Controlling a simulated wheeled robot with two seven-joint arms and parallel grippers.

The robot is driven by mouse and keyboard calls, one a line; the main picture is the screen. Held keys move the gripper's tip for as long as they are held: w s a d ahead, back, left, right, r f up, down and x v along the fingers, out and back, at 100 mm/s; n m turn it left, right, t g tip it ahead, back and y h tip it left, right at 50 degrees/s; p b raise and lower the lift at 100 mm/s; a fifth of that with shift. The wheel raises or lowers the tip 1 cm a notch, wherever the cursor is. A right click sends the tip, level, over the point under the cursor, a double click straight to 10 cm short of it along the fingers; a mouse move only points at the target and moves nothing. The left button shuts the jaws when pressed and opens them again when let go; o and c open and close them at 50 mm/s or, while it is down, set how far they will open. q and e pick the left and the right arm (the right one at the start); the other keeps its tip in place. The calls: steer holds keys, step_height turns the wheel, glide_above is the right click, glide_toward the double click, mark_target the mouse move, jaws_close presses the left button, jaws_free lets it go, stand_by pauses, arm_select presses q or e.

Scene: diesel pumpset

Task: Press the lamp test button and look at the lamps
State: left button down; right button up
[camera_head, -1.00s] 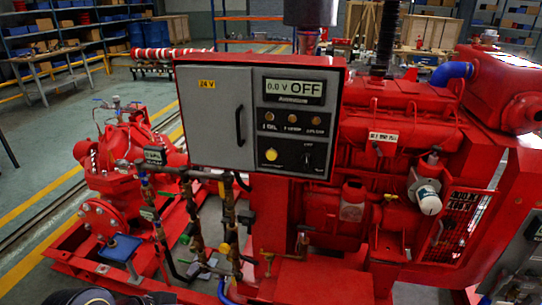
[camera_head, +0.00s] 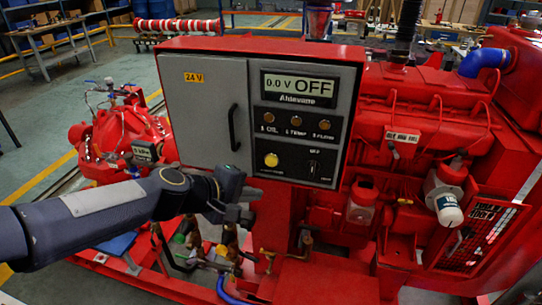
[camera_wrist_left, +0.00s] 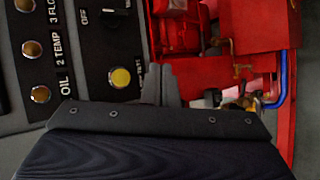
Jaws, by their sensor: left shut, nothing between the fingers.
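The control box (camera_head: 205,115) has a dark panel on its right half. The yellow round button (camera_head: 271,160) sits low on that panel and also shows in the left wrist view (camera_wrist_left: 120,77). Three small brownish-amber lamps, OIL (camera_head: 269,117), TEMP (camera_head: 296,121) and the third (camera_head: 324,125), form a row above it and look unlit. The display (camera_head: 299,87) reads 0.0 V OFF. My left gripper (camera_head: 246,204) is shut and empty, below and left of the button, near the box's lower edge and apart from the button. My right gripper is not in view.
A rotary switch (camera_head: 313,168) marked OFF sits right of the button. A black door handle (camera_head: 233,127) stands out from the grey door. The red engine (camera_head: 420,130) is to the right. Pipes and valves (camera_head: 225,250) lie below the gripper.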

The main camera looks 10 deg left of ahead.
mark_target(271, 161)
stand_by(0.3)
arm_select(q)
steer(key=w+b, duration=0.1)
steer(key=w, duration=0.7)
steer(key=shift+w+d, duration=0.15)
steer(key=shift+w, duration=0.2)
steer(key=shift+w, duration=0.1)
stand_by(1.8)
steer(key=shift+w, duration=0.3)
steer(key=shift+w, duration=0.4)
stand_by(0.6)
steer(key=shift+s, duration=0.8)
